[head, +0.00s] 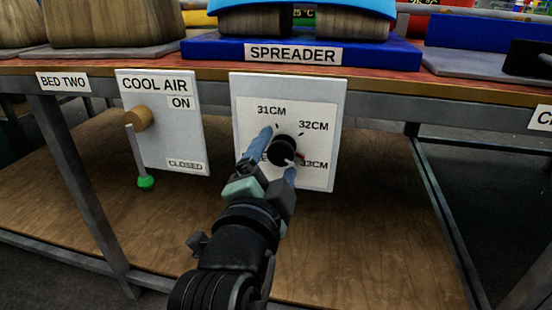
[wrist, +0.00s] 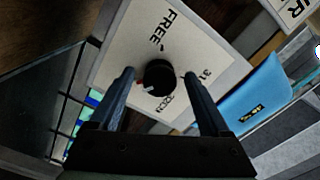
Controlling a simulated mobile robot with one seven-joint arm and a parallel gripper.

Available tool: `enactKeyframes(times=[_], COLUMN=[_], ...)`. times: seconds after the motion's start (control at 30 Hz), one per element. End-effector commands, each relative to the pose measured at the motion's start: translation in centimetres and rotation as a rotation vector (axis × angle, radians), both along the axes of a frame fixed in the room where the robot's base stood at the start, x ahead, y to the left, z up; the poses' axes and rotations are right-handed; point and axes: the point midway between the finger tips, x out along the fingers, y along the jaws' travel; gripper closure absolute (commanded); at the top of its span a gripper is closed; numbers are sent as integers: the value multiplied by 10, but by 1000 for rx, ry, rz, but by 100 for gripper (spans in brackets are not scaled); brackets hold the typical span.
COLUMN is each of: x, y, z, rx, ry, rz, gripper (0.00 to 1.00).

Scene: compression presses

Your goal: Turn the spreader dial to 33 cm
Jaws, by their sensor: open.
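The spreader dial (head: 284,148) is a round black knob on a white panel (head: 247,90) under the SPREADER label. The panel reads 31CM, 32CM and 33CM; my gripper hides most of the lower-left label, which reads FREE in the wrist view. The knob (wrist: 158,72) has a white mark on its lower-left side there, with a small red spot beside it. In the head view, the red shows by 33CM; I cannot tell the exact setting. My gripper (head: 279,148) is open, its blue fingers on either side of the knob. In the wrist view, gaps show between knob and fingers.
The COOL AIR panel (head: 186,130), with a lever and green knob (head: 146,182), is close left of the dial panel. The table edge (head: 400,89) and blue press base (head: 215,48) are above. A wooden shelf (head: 370,240) lies below, with free room over it.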

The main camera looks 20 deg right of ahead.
Motion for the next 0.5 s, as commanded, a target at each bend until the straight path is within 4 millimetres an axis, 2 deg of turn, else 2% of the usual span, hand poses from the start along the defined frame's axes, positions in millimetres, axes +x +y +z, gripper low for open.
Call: enactKeyframes(times=[0.27, 0.5], x=[-9, -44], y=[7, 31], z=[1, 2], rx=[-2, -2], ry=[2, 4], rz=[2, 4], gripper=[19, 19])
